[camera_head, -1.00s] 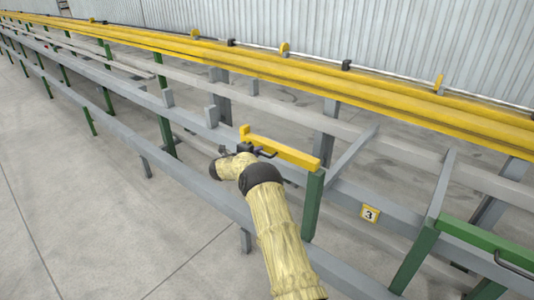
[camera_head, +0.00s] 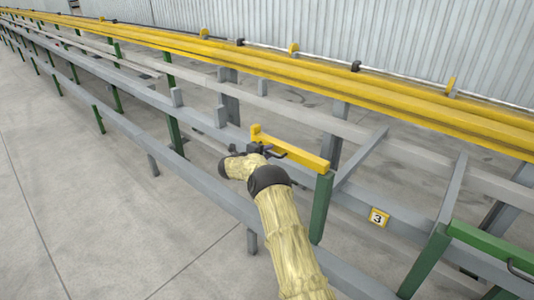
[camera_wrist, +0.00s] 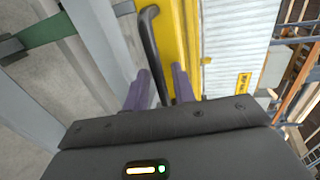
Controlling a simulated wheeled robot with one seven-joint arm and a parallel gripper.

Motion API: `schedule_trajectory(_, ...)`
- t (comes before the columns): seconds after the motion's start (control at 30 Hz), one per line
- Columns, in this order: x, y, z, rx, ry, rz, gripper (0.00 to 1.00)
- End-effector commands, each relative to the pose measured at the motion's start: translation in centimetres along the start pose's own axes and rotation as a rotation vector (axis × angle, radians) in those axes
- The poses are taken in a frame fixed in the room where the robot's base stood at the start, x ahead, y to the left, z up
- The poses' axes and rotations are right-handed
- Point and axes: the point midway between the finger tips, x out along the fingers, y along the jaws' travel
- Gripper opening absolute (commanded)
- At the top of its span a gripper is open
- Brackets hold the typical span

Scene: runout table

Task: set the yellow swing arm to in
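The yellow swing arm (camera_head: 300,154) lies along the front of the runout table in the head view, its near right end at the top of a green post (camera_head: 321,208). A black handle (camera_wrist: 148,38) stands out from the swing arm's side. My gripper (camera_wrist: 162,88) is at this handle. In the wrist view its two purple fingers stand apart, with the lower end of the handle between them, closer to the left finger. A gap shows by the right finger, so the grip looks open. In the head view my wrist hides the fingertips.
A yellow number 3 plate (camera_head: 379,218) sits on the grey rail right of the swing arm. A green arm (camera_head: 490,245) with a dark handle is at the lower right. Long yellow rails (camera_head: 400,98) run behind. Clear concrete floor (camera_head: 80,210) lies at the front left.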

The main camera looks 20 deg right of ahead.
Motion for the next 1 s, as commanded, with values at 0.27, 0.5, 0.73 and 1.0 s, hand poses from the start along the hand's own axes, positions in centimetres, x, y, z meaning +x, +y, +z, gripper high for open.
schedule_trajectory(0.27,-1.2,-0.2,0.1,0.0,-0.003,0.0,0.26)
schedule_trajectory(0.5,-5.4,-0.2,0.3,-0.002,-0.007,0.0,0.26)
schedule_trajectory(0.73,-10.1,-0.1,0.3,-0.002,-0.007,0.001,0.26)
schedule_trajectory(1.0,-15.3,-0.1,0.2,-0.001,-0.005,-0.001,0.26)
